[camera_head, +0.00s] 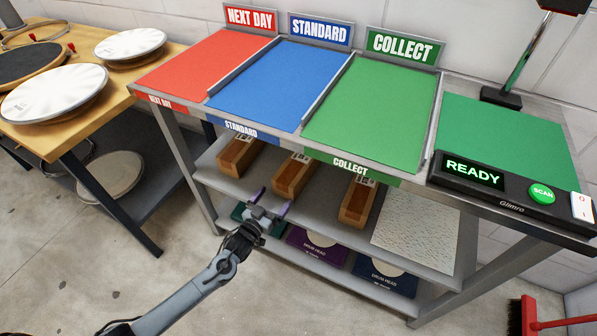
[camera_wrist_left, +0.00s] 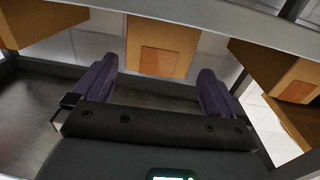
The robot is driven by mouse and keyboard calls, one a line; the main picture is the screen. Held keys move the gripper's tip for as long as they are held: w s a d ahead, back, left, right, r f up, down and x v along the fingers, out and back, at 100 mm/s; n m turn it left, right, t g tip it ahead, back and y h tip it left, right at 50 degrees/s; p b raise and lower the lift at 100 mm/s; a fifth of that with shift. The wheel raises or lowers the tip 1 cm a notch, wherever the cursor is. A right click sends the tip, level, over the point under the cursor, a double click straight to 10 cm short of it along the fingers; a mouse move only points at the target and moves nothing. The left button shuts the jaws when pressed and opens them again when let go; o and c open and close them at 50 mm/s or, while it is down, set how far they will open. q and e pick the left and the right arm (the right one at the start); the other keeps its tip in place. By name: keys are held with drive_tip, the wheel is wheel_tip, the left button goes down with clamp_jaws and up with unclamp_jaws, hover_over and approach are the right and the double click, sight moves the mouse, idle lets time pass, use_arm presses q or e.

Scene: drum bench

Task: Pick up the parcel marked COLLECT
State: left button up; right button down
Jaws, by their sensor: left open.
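Three long brown cardboard parcels lie on the rack's middle shelf: a left one (camera_head: 236,155), a middle one (camera_head: 291,177) and a right one (camera_head: 356,205). Each has a white label on top, too small to read, so I cannot tell which is marked COLLECT. My left gripper (camera_head: 270,202) is open and empty, in front of the shelf near the middle parcel's near end. In the left wrist view, one parcel's end face (camera_wrist_left: 163,45) shows ahead between the purple fingers (camera_wrist_left: 158,70), apart from them. Other parcels show at either side. My right gripper is out of view.
Above the shelf is a sorting top with red (camera_head: 190,70), blue (camera_head: 275,85) and green COLLECT (camera_head: 370,115) bays, all empty. A scanner console (camera_head: 510,190) reads READY. Drum-head boxes (camera_head: 317,248) lie on the lower shelf. A wooden drum bench (camera_head: 95,100) stands left.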

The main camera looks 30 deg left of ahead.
sight(282, 189)
use_arm(q)
drive_tip(key=shift+w+f, duration=0.15)
drive_tip(key=shift+w, duration=0.05)
drive_tip(key=w+b, duration=0.3)
drive_tip(key=shift+w+a+f, duration=0.1)
drive_tip(key=shift+w+f, duration=0.15)
drive_tip(key=shift+w, duration=0.15)
drive_tip(key=shift+w+r+b, duration=0.15)
drive_tip(key=shift+w+b, duration=0.15)
drive_tip(key=shift+w, duration=0.2)
drive_tip(key=shift+s, duration=0.15)
drive_tip(key=shift+c, duration=0.5)
drive_tip(key=c, duration=0.9)
drive_tip(key=shift+r, duration=0.15)
drive_tip(key=shift+c, duration=0.5)
drive_tip(key=shift+r, duration=0.1)
